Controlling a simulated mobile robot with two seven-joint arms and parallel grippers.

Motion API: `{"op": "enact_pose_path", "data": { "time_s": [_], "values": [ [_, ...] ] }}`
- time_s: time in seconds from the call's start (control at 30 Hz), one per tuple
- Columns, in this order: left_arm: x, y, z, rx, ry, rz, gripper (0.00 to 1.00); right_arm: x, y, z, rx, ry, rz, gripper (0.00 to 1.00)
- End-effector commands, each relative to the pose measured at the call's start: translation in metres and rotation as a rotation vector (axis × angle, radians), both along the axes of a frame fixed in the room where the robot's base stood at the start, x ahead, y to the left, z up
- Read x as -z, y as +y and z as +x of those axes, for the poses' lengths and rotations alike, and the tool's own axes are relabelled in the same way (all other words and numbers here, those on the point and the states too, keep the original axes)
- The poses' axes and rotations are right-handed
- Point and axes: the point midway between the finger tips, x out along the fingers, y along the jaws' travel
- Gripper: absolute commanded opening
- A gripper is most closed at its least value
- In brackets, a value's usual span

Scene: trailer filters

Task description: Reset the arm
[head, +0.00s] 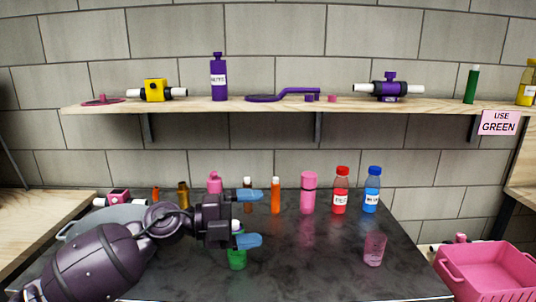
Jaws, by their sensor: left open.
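My left arm (100,262) comes in from the lower left and reaches over the dark table (320,262). My left gripper (254,218) has two blue fingertips, spread well apart. It is open, and nothing shows held in it. A dark bottle with a white label (247,207) stands behind the upper fingertip. My right gripper is not in view.
An orange bottle (275,196), a pink bottle (308,192), a red bottle (340,192) and a blue bottle (372,192) line the table's back. A pink glass (375,250) stands at right. A pink crate (490,268) is beyond the right edge. A wooden shelf (340,106) hangs above.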

Motion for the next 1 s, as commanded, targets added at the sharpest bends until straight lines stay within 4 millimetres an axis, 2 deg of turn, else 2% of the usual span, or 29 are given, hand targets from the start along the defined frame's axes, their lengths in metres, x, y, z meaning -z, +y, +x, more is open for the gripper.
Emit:
{"op": "enact_pose_path", "data": {
  "time_s": [0.1,0.17,0.27,0.37,0.53,0.67,0.87,1.0],
  "values": [
    [-0.008,0.008,-0.001,-0.127,0.017,-0.244,0.91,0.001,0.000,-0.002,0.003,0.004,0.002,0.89],
    [-0.006,0.018,0.001,-0.218,0.048,-0.349,0.91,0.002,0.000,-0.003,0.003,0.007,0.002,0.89],
    [0.007,0.041,0.005,-0.381,0.122,-0.480,0.91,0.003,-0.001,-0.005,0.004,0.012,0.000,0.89],
    [0.032,0.066,0.006,-0.540,0.222,-0.566,0.91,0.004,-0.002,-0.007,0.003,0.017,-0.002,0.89],
    [0.090,0.107,-0.005,-0.784,0.429,-0.645,0.91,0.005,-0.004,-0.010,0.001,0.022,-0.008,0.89],
    [0.140,0.135,-0.026,-0.940,0.605,-0.676,0.91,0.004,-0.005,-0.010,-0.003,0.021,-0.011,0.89],
    [0.213,0.171,-0.078,-1.126,0.881,-0.727,0.91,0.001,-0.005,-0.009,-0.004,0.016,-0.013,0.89],
    [0.257,0.192,-0.123,-1.228,1.051,-0.781,0.91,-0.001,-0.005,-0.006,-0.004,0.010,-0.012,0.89]
  ]
}}
